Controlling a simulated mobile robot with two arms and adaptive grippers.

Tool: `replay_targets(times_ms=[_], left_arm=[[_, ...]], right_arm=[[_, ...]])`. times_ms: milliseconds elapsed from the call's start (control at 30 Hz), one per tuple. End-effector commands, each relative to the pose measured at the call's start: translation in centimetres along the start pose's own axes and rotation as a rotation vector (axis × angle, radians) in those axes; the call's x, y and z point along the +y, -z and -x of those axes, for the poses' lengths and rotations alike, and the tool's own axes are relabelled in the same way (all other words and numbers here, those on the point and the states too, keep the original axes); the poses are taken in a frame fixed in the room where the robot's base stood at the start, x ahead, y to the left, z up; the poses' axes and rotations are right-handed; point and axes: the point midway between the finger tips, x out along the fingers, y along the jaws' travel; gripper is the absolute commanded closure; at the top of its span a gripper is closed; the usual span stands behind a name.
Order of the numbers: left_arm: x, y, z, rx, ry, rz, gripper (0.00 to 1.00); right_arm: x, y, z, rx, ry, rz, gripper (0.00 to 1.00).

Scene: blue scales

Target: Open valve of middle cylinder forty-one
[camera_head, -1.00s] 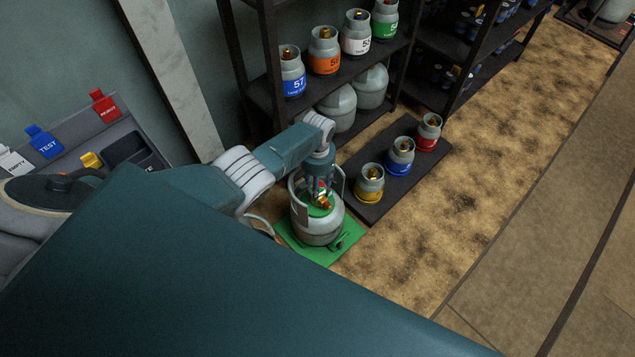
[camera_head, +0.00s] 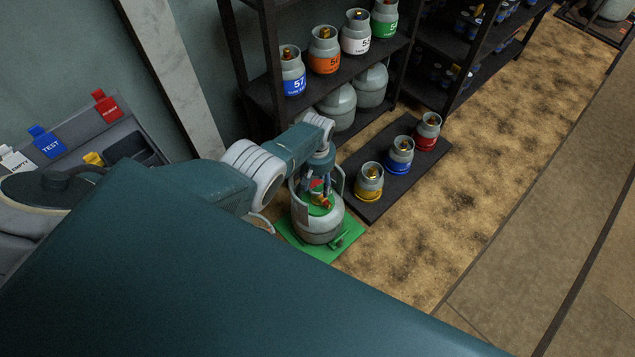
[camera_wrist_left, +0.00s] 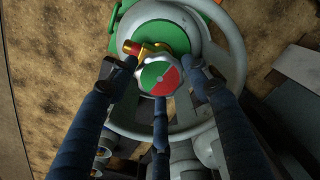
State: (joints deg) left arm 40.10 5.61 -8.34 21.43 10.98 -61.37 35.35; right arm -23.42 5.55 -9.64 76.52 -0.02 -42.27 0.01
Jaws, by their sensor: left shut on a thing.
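A grey gas cylinder (camera_head: 318,228) with a green top and a raised collar ring stands upright on a green platform (camera_head: 352,236). Its number cannot be read. Its round valve knob, half green and half red, shows in the left wrist view (camera_wrist_left: 159,77), beside a brass outlet with a red end (camera_wrist_left: 133,48). My left gripper (camera_head: 319,184) reaches down inside the collar. Its three dark fingers (camera_wrist_left: 158,80) are closed around the knob, two at the sides and one below. My right gripper is not in view.
Yellow, blue and red small cylinders (camera_head: 369,183) stand on a dark mat (camera_head: 417,173) right of the platform. A dark shelf (camera_head: 318,88) with numbered cylinders stands behind. A tray with coloured tags (camera_head: 97,140) is at left. Brown floor at right is clear.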

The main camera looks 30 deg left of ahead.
Motion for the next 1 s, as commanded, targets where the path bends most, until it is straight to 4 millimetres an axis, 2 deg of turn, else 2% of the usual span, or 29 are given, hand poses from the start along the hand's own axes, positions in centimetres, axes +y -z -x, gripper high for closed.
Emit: replay_targets(times_ms=[233, 667, 700, 800, 1000], left_arm=[[0.06, -0.12, -0.01, -0.003, -0.001, 0.06, 0.77], [0.09, -0.09, 0.0, -0.002, -0.001, 0.069, 0.77], [0.09, -0.09, 0.0, -0.002, -0.001, 0.069, 0.49], [0.09, -0.08, 0.0, -0.002, -0.001, 0.068, 0.31], [0.05, -0.02, 0.01, 0.0, -0.001, 0.068, 0.31]], right_arm=[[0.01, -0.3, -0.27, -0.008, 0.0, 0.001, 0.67], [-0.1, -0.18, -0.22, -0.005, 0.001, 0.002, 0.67], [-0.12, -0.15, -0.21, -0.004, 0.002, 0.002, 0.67], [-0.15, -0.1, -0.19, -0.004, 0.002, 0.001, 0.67], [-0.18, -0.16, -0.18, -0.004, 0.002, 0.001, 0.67]])
